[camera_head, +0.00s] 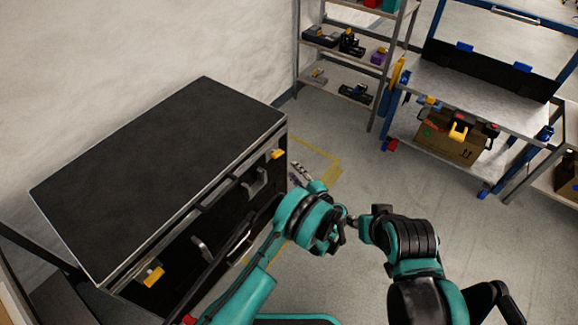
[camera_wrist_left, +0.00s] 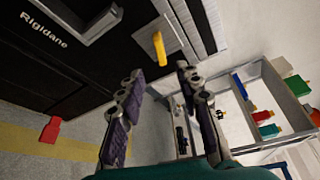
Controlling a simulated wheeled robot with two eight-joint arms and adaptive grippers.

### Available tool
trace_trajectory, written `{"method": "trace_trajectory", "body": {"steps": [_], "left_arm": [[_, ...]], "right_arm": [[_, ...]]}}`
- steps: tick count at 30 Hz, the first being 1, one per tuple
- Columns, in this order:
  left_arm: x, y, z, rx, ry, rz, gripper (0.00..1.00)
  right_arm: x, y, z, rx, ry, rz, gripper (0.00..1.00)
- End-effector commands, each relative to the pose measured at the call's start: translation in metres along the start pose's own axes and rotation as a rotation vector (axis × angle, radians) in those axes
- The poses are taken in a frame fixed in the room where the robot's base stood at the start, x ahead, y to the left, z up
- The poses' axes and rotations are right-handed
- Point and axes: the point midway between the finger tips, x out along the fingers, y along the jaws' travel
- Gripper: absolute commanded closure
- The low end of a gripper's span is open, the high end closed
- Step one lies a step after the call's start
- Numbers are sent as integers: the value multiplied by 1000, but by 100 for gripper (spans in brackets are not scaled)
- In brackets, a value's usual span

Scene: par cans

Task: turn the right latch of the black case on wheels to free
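The black case (camera_head: 150,165) stands at the left against the wall. Its right latch (camera_head: 278,153), a yellow handle, is near the right end of the front, under the lid edge. In the left wrist view the yellow latch (camera_wrist_left: 159,48) sits on a grey plate, just beyond and between my fingertips, apart from them. My left gripper (camera_head: 301,174) is in front of the case's right end, below and right of this latch. The left wrist view shows the left gripper (camera_wrist_left: 159,72) open and empty. My right arm's end (camera_head: 358,224) is beside the left wrist; its fingers are not clear.
A second yellow latch (camera_head: 153,275) is on the case's front left. Metal handles (camera_head: 255,182) stick out from the front. A shelf rack (camera_head: 345,60) and a workbench (camera_head: 470,95) with a cardboard box (camera_head: 448,135) stand behind. The floor at right is clear.

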Motion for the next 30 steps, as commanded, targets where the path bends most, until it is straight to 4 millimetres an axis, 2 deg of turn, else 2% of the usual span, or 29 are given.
{"method": "trace_trajectory", "body": {"steps": [4, 12, 14, 16, 17, 20, 21, 23, 24, 27, 30], "left_arm": [[-6, 0, 0, 0, -1, 0, 66], [-6, -1, 0, 3, -1, -1, 66], [-4, -9, 1, 20, 4, -13, 66], [0, -30, 3, 70, 14, -44, 66], [2, -44, 5, 104, 20, -66, 66], [12, -110, 14, 283, 47, -171, 66], [16, -142, 19, 381, 55, -227, 66], [18, -191, 29, 547, 64, -319, 66], [18, -222, 36, 667, 65, -383, 66], [12, -288, 55, 978, 52, -536, 66], [0, -338, 77, 1301, 22, -683, 66]], "right_arm": [[0, 0, 0, 0, 0, 0, 60], [0, 0, 0, 0, 0, 0, 60], [0, 0, 0, 0, 0, 0, 60], [0, 0, 0, 0, 0, 0, 60], [0, 0, 0, 0, 0, 0, 60], [0, 0, 0, 0, 0, 0, 60], [0, 0, 0, 0, 0, 0, 60], [0, 0, 0, 0, 0, 0, 60], [0, 0, 0, 0, 0, 0, 60], [0, 0, 0, 0, 0, 0, 60], [0, 0, 0, 0, 0, 0, 60]]}}
